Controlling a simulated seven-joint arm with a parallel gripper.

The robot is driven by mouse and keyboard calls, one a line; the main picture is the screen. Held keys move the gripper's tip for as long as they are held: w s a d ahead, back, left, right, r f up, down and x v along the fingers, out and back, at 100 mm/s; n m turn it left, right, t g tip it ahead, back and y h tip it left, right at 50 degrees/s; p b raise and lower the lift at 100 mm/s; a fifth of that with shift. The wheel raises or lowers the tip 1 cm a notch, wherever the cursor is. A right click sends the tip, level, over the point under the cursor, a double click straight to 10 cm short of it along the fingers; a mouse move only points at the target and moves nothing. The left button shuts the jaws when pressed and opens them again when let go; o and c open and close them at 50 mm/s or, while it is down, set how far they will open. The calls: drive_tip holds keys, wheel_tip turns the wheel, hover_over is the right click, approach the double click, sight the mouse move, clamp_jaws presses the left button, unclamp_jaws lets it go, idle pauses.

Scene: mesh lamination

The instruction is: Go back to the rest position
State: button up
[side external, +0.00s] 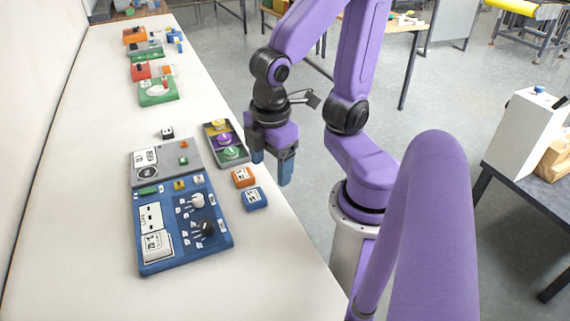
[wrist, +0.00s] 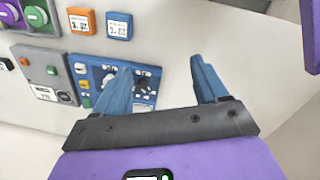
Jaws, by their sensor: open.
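My gripper (side external: 271,168) has blue fingers that stand apart with nothing between them. In the side external view it hangs in the air near the right edge of the white bench (side external: 90,220), beside the tray of round coloured pieces. In the wrist view its two fingers (wrist: 165,85) are spread, and the left one covers part of a blue panel (wrist: 144,100). The blue panel also shows in the side external view (side external: 185,258), lying flat with a white and a black knob on it.
A grey panel (side external: 180,150) adjoins the blue one. A dark tray (side external: 240,161) holds coloured round pieces. An orange block (side external: 243,177) and a blue block (side external: 255,198) sit near the bench edge. Green and red items (side external: 157,92) stand farther back. A white box (side external: 525,130) stands on a table at right.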

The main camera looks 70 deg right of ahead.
drive_tip(key=shift+s+a+r+y, duration=0.15)
drive_tip(key=shift+s+y, duration=0.15)
drive_tip(key=shift+s, duration=0.5)
drive_tip(key=shift+s+a+r+y, duration=0.15)
drive_tip(key=shift+s+y, duration=0.15)
drive_tip(key=shift+s, duration=0.5)
